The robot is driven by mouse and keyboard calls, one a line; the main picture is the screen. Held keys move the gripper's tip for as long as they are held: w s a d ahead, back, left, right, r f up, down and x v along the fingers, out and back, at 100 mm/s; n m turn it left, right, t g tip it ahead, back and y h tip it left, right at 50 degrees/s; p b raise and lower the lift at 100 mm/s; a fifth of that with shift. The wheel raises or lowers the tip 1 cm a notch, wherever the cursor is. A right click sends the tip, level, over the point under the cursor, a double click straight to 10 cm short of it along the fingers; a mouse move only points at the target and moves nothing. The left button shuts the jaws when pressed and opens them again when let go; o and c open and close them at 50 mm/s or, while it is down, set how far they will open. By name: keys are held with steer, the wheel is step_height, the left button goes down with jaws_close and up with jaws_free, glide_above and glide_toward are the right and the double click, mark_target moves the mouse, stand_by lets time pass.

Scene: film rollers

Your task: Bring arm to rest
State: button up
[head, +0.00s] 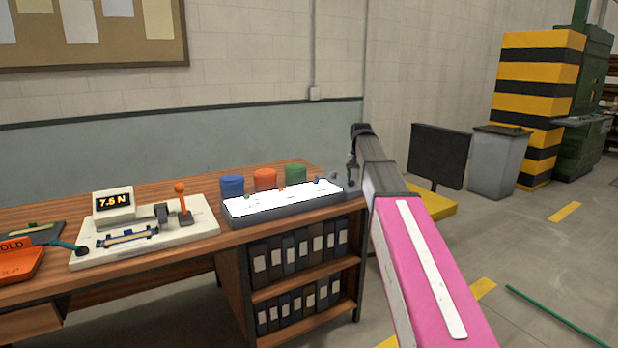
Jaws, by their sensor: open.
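My arm (425,270), with a pink and white link, reaches up from the lower right to a dark wrist. My gripper (351,182) hangs down from it at the right end of the wooden desk (130,195), small and dark in this view. It is open, and I see nothing held in it. It appears beside the right end of a lit white panel (282,202), which carries several small coloured pieces. Whether the gripper touches the panel's frame, I cannot tell.
Blue (232,186), orange (265,180) and green (296,175) cups stand behind the panel. A tester (145,235) with a lit force display and an orange tray (18,265) are left.

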steer(key=s+f+n, duration=0.2)
steer(key=s+f, duration=2.9)
steer(key=f, duration=0.2)
steer(key=shift+f+n, duration=0.25)
steer(key=shift+n, duration=0.05)
